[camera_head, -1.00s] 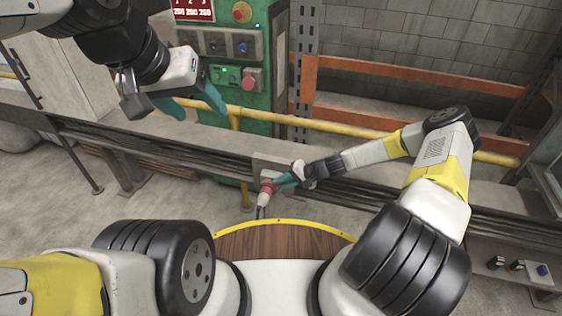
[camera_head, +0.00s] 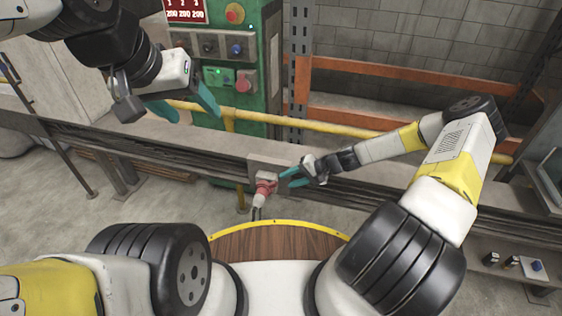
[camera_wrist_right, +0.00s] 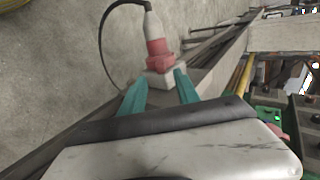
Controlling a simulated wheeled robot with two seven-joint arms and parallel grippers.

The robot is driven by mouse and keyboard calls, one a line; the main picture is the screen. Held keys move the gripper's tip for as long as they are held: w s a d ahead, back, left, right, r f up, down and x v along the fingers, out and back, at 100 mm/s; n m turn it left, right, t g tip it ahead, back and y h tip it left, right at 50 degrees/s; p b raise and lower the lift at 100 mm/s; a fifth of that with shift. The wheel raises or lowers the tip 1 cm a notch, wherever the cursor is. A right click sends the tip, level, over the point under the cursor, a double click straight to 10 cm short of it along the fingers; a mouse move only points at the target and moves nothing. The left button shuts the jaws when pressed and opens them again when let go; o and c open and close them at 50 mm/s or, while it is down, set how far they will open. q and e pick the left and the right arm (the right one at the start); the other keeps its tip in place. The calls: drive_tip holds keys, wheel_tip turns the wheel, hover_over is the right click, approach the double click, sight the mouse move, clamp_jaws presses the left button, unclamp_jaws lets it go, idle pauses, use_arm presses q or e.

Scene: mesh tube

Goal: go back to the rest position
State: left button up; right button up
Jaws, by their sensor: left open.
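My left gripper (camera_head: 195,115) is raised at the upper left of the head view, with its teal fingers apart and nothing between them. A dark cable (camera_wrist_right: 101,50) hangs from the plug.
A grey rail (camera_head: 200,150) runs across in front of me, with a yellow pipe (camera_head: 330,127) above it. A green control cabinet (camera_head: 255,75) with buttons stands behind. Small parts (camera_head: 512,262) lie at the lower right. The floor left of the plug is open.

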drive_tip(key=shift+s+d+r, duration=0.15)
drive_tip(key=shift+d+r, duration=0.25)
drive_tip(key=shift+d, duration=0.05)
drive_tip(key=s+d+r+n+h, duration=0.2)
drive_tip(key=s+r, duration=0.1)
drive_tip(key=r, duration=0.7)
drive_tip(key=s+d+r+n+h, duration=0.1)
drive_tip(key=s+d+r+h, duration=0.15)
drive_tip(key=r, duration=0.75)
drive_tip(key=s+d+r+n+h, duration=0.2)
drive_tip(key=s+r+h, duration=0.15)
drive_tip(key=r, duration=0.75)
drive_tip(key=s+r+t, duration=0.3)
drive_tip(key=s+r, duration=1.1)
drive_tip(key=s, duration=0.2)
drive_tip(key=shift+s+d+m, duration=0.15)
drive_tip(key=shift+d+m, duration=0.15)
drive_tip(key=shift+m, duration=0.1)
